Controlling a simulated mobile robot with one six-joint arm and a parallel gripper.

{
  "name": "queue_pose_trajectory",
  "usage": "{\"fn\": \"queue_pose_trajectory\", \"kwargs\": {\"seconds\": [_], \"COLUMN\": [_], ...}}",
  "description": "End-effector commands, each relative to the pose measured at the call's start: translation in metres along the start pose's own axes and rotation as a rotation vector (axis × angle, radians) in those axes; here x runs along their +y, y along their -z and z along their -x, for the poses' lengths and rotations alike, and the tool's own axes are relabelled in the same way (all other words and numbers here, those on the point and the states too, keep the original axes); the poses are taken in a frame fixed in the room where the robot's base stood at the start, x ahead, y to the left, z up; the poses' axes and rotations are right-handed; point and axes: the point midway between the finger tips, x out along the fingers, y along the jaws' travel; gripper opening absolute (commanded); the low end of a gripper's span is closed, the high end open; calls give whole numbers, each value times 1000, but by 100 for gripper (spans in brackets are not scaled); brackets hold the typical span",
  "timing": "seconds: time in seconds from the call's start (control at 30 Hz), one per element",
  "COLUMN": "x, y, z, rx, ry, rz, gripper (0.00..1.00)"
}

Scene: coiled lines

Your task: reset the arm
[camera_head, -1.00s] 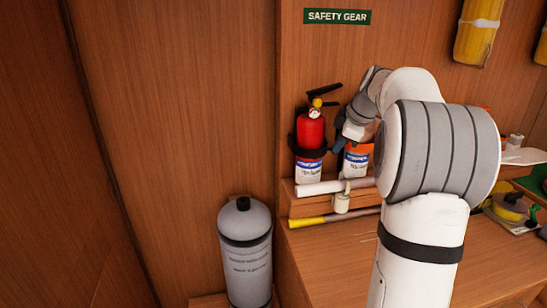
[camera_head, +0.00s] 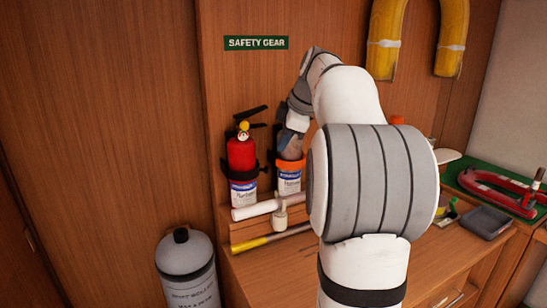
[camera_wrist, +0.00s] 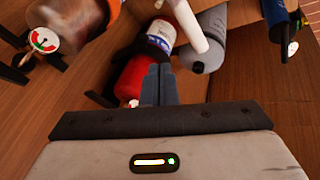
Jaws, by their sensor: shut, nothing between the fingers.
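My gripper (camera_wrist: 158,86) shows in the wrist view with its two dark fingers together and nothing between them. In the head view my gripper (camera_head: 289,142) is at the wall, just right of the red fire extinguisher (camera_head: 241,155) and in front of the upper part of an orange-banded canister (camera_head: 289,181). In the wrist view the red extinguisher (camera_wrist: 132,78) lies beyond the fingertips. Whether the fingers touch it cannot be told. The orange-banded canister (camera_wrist: 75,22) fills the upper left there. My arm hides part of the bench.
A white roll (camera_head: 255,210) and a yellow-ended rod (camera_head: 252,244) lie on the ledge below. A grey cylinder (camera_head: 187,272) stands at lower left. Yellow coils (camera_head: 386,38) hang at upper right. A red ring-shaped thing (camera_head: 495,188) and a grey tray (camera_head: 487,221) sit on the right.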

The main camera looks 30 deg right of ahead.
Motion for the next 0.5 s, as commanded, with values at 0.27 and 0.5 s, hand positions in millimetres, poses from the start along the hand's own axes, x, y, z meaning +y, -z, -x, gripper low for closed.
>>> {"fn": "queue_pose_trajectory", "kwargs": {"seconds": [0.27,0.5], "x": [1,-13], "y": [0,8], "z": [23,18], "rx": [0,-8], "ry": [0,12], "rz": [0,-48], "gripper": [0,0]}}
